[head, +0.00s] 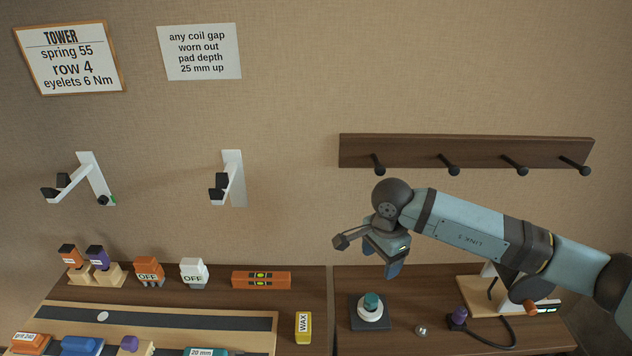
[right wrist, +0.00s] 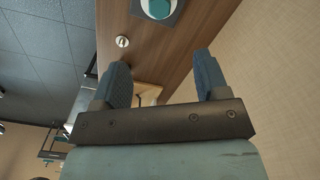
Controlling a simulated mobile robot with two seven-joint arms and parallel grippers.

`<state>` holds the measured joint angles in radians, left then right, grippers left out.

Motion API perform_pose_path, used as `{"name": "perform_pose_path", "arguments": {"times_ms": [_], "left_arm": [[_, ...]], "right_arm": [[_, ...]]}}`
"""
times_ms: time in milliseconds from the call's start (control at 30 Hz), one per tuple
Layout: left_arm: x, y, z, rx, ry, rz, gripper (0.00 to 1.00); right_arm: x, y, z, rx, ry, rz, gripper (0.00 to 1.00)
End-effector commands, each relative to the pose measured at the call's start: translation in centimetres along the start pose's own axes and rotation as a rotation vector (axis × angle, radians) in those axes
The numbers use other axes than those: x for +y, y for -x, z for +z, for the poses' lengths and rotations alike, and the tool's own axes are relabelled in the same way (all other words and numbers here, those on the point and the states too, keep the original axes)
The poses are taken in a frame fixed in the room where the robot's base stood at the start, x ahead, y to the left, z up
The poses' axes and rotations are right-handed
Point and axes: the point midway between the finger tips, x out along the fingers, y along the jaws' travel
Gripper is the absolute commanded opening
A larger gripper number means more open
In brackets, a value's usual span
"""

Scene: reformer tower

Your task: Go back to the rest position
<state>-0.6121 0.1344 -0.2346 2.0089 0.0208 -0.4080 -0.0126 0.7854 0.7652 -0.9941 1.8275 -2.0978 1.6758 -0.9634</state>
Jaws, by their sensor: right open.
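My right gripper (head: 392,268) hangs in the air in front of the wall, above the right part of the bench. In the right wrist view its two fingers (right wrist: 165,85) stand apart with nothing between them. Below it, a white round piece with a teal top (head: 372,304) stands on a dark square pad (head: 386,320). The teal-topped piece also shows at the top of the right wrist view (right wrist: 157,8), apart from the fingers. My left gripper is not in either view.
A dark peg rail (head: 470,150) is on the wall behind my right arm. An orange level (head: 261,280), a yellow wax block (head: 303,327) and OFF-labelled blocks (head: 194,272) occupy the left bench.

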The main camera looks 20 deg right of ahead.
Motion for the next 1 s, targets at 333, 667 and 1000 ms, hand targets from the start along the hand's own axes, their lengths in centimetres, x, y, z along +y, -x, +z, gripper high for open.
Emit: {"name": "perform_pose_path", "arguments": {"times_ms": [333, 667, 1000], "left_arm": [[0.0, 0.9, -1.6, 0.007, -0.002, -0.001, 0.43], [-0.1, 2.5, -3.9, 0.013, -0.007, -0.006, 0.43], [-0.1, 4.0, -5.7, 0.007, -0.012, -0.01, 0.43]], "right_arm": [[2.4, -1.3, 10.6, -0.474, -0.113, 0.045, 0.68], [5.2, 5.1, 23.7, -1.414, -0.697, 0.329, 0.68], [4.5, 7.7, 20.4, -2.101, -1.675, 0.863, 0.68]]}}
